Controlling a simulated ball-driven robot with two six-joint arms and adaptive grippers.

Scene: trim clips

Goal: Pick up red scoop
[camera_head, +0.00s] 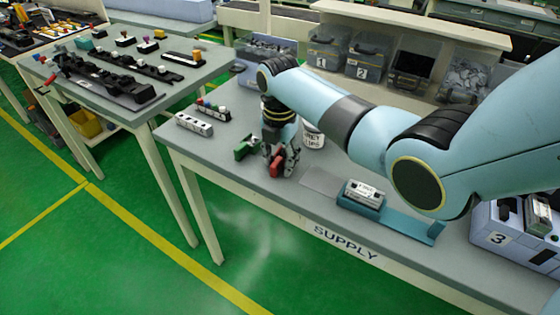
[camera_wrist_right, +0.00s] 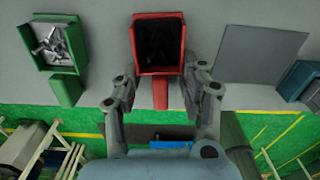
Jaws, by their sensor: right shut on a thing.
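The red scoop (camera_head: 277,164) is at my right gripper (camera_head: 283,152), over the front part of the supply table. In the right wrist view the red scoop (camera_wrist_right: 159,45) shows its dark, empty-looking tray at the top, with its short handle pointing down between the fingers of my right gripper (camera_wrist_right: 160,88). My right gripper is shut on the red scoop. I cannot tell whether the scoop still touches the table. My left gripper is not in view.
A green scoop (camera_head: 245,148) with small metal parts in it lies just left of the red one. A white tub (camera_head: 313,137) stands behind right. A flat grey plate (camera_head: 322,183) and a teal tray (camera_head: 410,224) lie to the right. Numbered bins (camera_head: 325,54) line the back.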

